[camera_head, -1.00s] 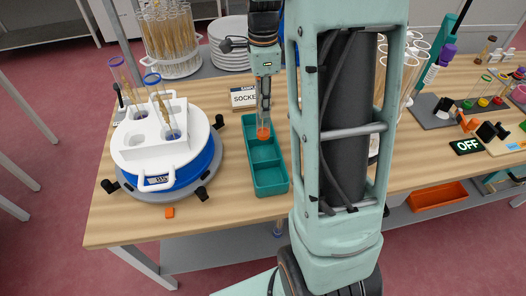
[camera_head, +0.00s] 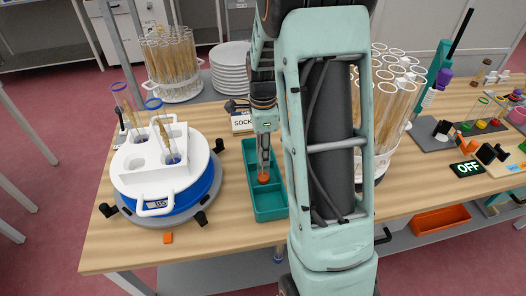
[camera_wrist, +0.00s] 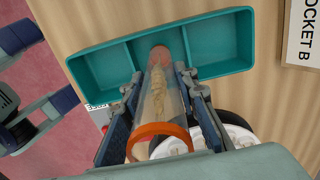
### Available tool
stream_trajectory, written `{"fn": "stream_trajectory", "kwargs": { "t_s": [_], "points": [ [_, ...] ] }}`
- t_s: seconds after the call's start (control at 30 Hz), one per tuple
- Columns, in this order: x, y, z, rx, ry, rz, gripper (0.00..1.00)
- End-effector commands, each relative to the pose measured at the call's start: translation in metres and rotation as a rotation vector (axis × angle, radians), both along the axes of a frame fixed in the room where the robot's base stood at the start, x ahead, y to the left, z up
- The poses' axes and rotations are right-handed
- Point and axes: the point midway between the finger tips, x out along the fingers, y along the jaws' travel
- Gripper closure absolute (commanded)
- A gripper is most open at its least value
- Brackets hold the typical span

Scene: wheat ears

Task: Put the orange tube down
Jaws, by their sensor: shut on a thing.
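My gripper (camera_head: 263,160) points down over the teal tray (camera_head: 271,214) and is shut on the orange tube. In the wrist view the tube (camera_wrist: 163,103) is clear, with an orange rim near the camera and a pale wheat ear inside. It lies between the two fingers (camera_wrist: 158,80). The tray (camera_wrist: 97,70) has three compartments, and the outer two look empty.
A white rack on a blue round device (camera_head: 155,205) stands left of the tray, holding two tubes. A socket sign (camera_head: 241,122) stands behind the tray. Several wheat tubes (camera_head: 395,115) stand to the right.

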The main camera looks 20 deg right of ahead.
Motion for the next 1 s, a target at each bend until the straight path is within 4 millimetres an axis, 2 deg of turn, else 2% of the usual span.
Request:
{"fn": "stream_trajectory", "kwargs": {
  "t_s": [0.03, 0.07, 0.2, 0.47, 0.63, 1.0],
  "points": [
    [0.0, 0.0, -0.003, 0.0, 0.0, 0.0, 1.0],
    [0.0, 0.0, -0.003, 0.0, 0.0, 0.0, 0.72],
    [0.0, 0.0, -0.002, 0.0, 0.001, 0.0, 0.56],
    [0.0, 0.0, -0.002, 0.0, 0.001, 0.0, 0.55],
    [0.001, 0.0, 0.009, 0.0, -0.002, 0.001, 0.55],
    [0.001, 0.0, 0.086, -0.001, -0.004, 0.001, 0.55]
  ]
}}
